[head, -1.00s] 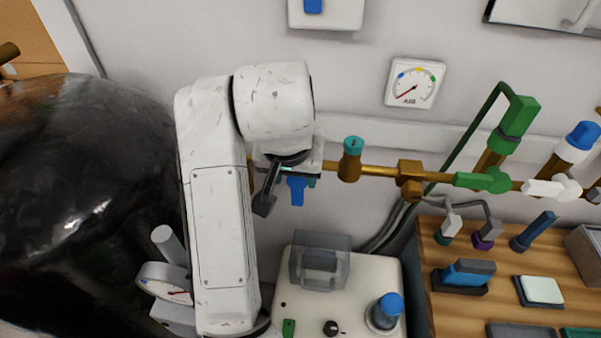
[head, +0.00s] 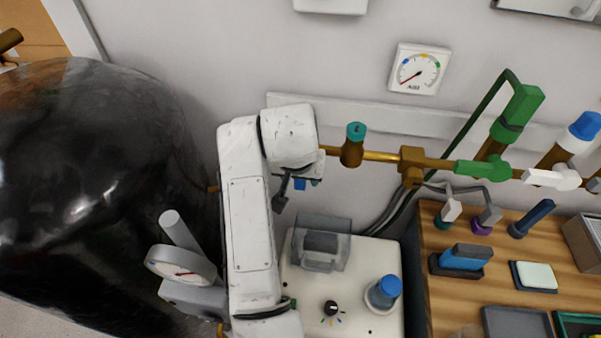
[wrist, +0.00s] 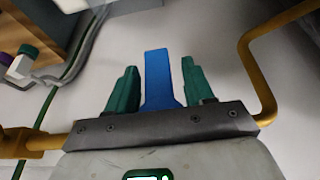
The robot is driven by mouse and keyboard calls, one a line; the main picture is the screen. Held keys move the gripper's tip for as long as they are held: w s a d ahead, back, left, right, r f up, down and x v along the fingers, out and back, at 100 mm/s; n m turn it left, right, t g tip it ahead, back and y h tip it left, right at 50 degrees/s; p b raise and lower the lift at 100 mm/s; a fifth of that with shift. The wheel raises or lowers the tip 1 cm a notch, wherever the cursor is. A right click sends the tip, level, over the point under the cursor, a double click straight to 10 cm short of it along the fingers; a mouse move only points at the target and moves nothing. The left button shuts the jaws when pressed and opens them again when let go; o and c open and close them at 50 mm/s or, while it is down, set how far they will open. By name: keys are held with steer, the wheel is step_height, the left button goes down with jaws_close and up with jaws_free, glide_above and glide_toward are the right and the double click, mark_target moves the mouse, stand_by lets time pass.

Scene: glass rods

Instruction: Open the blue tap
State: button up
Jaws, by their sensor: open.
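The blue tap handle (wrist: 160,78) stands upright in the wrist view, between the two green fingers of my gripper (wrist: 160,88). The fingers are open, one on each side of it. In the head view only a small piece of the blue handle (head: 300,184) shows below my gripper (head: 308,180). My wrist hides the rest of the tap and most of the fingers.
A brass pipe (head: 380,156) runs along the wall, with a green valve (head: 483,168) and a white valve (head: 552,178) further right. A white machine (head: 350,262) with a clear cover stands below. A large black tank (head: 80,170) is at left, a wooden bench (head: 440,300) at right.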

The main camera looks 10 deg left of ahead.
jaws_close()
stand_by(0.5)
